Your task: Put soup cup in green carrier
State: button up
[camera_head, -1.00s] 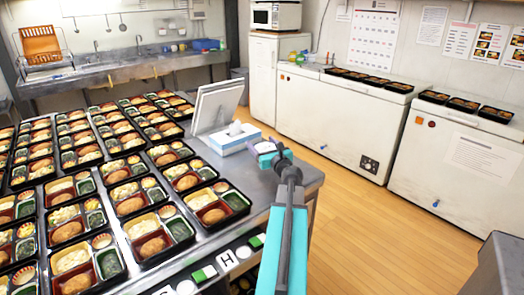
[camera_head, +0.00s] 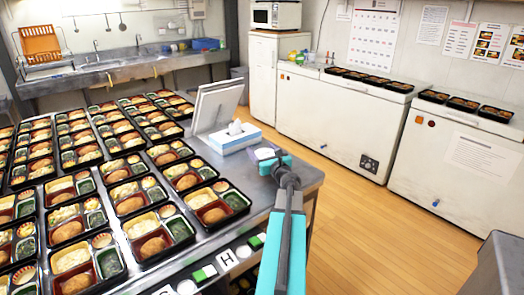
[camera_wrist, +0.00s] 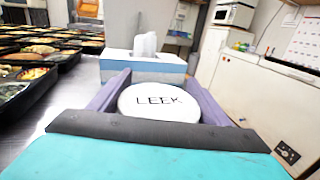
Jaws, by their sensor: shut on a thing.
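The soup cup shows as a round white lid marked LEEK (camera_wrist: 158,102) in the wrist view. My gripper (camera_wrist: 160,98) is shut on it, with one grey-purple finger on each side. The cup's body is hidden below the lid. In the head view my gripper (camera_head: 265,156) holds the cup over the right end of the steel table, just in front of the tissue box. Small green and white pieces (camera_head: 205,272) stand along the table's near edge, beside a white tile marked H (camera_head: 228,259). I cannot tell which of these is the green carrier.
Many black bento trays (camera_head: 236,200) fill the steel table (camera_head: 215,243) to the left. A tissue box (camera_head: 235,138) and a tilted white panel (camera_head: 214,105) stand behind the cup. White chest freezers (camera_head: 330,120) line the right wall. The wooden floor (camera_head: 370,235) between is clear.

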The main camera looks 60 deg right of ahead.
jog(key=shift+f, duration=0.15)
jog(key=o, duration=1.2)
jog(key=shift+r, duration=0.25)
jog(key=b+v, duration=0.1)
jog(key=v, duration=0.8)
jog(key=shift+a+f, duration=0.1)
jog(key=shift+f, duration=0.05)
jog(key=shift+s+r+p, duration=0.2)
jog(key=shift+p, duration=0.25)
jog(key=p+v, duration=0.2)
jog(key=p, duration=0.2)
jog(key=shift+a, duration=0.1)
jog(key=shift+s+a+f, duration=0.1)
jog(key=shift+s, duration=0.05)
